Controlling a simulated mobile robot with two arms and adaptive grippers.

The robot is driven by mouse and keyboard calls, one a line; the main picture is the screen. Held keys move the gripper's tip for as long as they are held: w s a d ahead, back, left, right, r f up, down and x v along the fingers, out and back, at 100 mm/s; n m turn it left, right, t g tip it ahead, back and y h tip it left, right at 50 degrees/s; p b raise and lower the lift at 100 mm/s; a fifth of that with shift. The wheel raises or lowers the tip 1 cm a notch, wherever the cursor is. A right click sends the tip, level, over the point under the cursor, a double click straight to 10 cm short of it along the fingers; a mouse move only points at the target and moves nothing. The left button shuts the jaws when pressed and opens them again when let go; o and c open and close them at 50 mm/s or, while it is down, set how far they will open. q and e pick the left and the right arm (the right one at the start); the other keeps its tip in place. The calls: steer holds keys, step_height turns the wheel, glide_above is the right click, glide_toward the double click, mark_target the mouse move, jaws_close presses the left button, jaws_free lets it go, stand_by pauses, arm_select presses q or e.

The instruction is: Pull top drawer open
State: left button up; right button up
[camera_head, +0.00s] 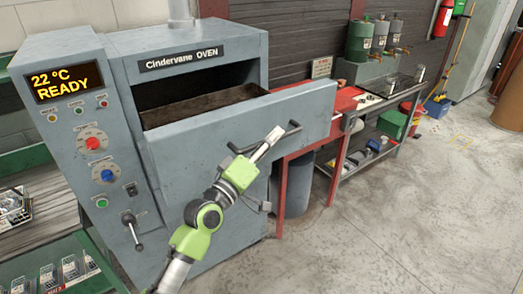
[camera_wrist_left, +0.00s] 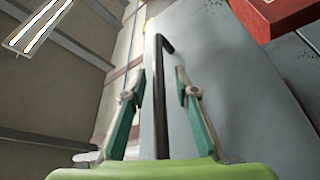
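The grey Cindervane oven (camera_head: 200,50) stands at the left in the head view. Its wide grey upper front panel (camera_head: 200,140) stands away from the opening, and a dark brown inner surface (camera_head: 205,105) shows behind it. A black bar handle (camera_head: 292,130) is on the panel's face. My left gripper (camera_head: 272,136) is at this handle. In the left wrist view the handle (camera_wrist_left: 160,70) runs between the two fingers of the left gripper (camera_wrist_left: 160,105), with a gap on each side. The fingers are apart. My right gripper is not in view.
A control panel (camera_head: 85,130) with a lever (camera_head: 132,225) is left of the opening. A red-framed bench (camera_head: 345,98) and a grey bin (camera_head: 297,190) stand right of the oven.

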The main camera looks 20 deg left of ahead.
arm_select(q)
steer(key=v, duration=1.1)
steer(key=shift+s, duration=0.3)
steer(key=shift+a+f, duration=0.15)
steer(key=shift+f, duration=0.05)
steer(key=w+a+f+m+g+y+b, duration=0.1)
steer(key=a+f+g+y, duration=0.1)
steer(key=f, duration=0.9)
steer(key=w+a+f+g+y, duration=0.1)
steer(key=a+f+g, duration=0.1)
steer(key=f, duration=1)
steer(key=s+a+f+m+g+y+b, duration=0.15)
steer(key=s+f, duration=0.35)
steer(key=f, duration=0.7)
steer(key=s+f+m+g+p, duration=0.1)
steer(key=s+f+g, duration=0.25)
steer(key=f, duration=0.85)
steer(key=s+f+m+g+y+b, duration=0.1)
steer(key=s+f+m+g+b, duration=0.3)
steer(key=s+f, duration=1.4)
steer(key=s+d+f+m+g+p, duration=0.1)
steer(key=s+f, duration=0.3)
steer(key=s, duration=0.7)
steer(key=s+d+f+m+g, duration=0.1)
steer(key=s+f+g, duration=0.3)
steer(key=s, duration=0.7)
steer(key=shift+f+m+y+p, duration=0.4)
steer(key=shift+f+m+y, duration=0.05)
steer(key=shift+m, duration=0.1)
